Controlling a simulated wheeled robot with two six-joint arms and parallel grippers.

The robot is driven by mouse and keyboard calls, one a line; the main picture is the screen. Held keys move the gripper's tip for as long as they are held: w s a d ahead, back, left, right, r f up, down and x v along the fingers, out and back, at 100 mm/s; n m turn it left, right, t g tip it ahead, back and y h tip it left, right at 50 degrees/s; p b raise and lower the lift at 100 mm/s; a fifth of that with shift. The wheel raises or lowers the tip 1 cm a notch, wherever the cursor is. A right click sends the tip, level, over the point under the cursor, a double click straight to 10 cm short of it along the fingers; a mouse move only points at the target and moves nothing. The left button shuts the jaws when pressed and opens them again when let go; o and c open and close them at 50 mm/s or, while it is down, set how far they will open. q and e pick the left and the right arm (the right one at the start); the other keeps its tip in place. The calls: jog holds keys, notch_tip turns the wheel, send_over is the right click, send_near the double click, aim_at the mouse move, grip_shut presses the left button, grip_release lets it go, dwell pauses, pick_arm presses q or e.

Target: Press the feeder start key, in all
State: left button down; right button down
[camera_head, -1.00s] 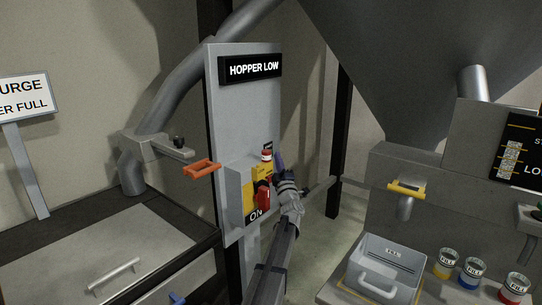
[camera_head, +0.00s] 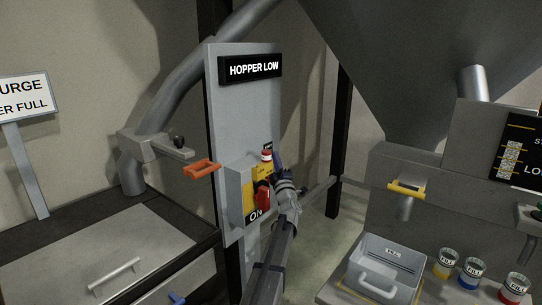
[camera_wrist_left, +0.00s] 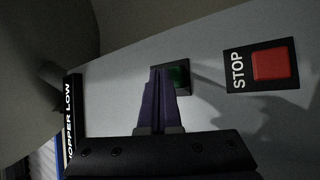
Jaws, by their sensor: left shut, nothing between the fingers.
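The green key (camera_wrist_left: 181,76) sits on a dark square base on the grey panel (camera_head: 240,115), and shows in the left wrist view just beside my fingertips. My left gripper (camera_wrist_left: 166,74) is shut and empty, its purple fingers overlapping the left part of the dark base. I cannot tell whether the tips touch the key. In the head view my left gripper (camera_head: 278,160) is at the panel's right side, beside the switch box, and the green key is hidden there. My right gripper is not in view.
A red STOP button (camera_wrist_left: 271,65) is right of the green key. The HOPPER LOW sign (camera_head: 251,68) tops the panel. A switch box (camera_head: 235,190) with a red handle (camera_head: 263,193) stands close to my left gripper. A grey bin (camera_head: 392,258) and several FILL pots stand at lower right.

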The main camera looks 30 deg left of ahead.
pick_arm(q)
jog(key=shift+a, duration=0.7)
dwell(1.1)
jog(key=shift+s+d, duration=0.25)
jog(key=shift+d, duration=0.65)
jog(key=d, duration=0.5)
jog(key=shift+s, duration=0.1)
dwell(0.8)
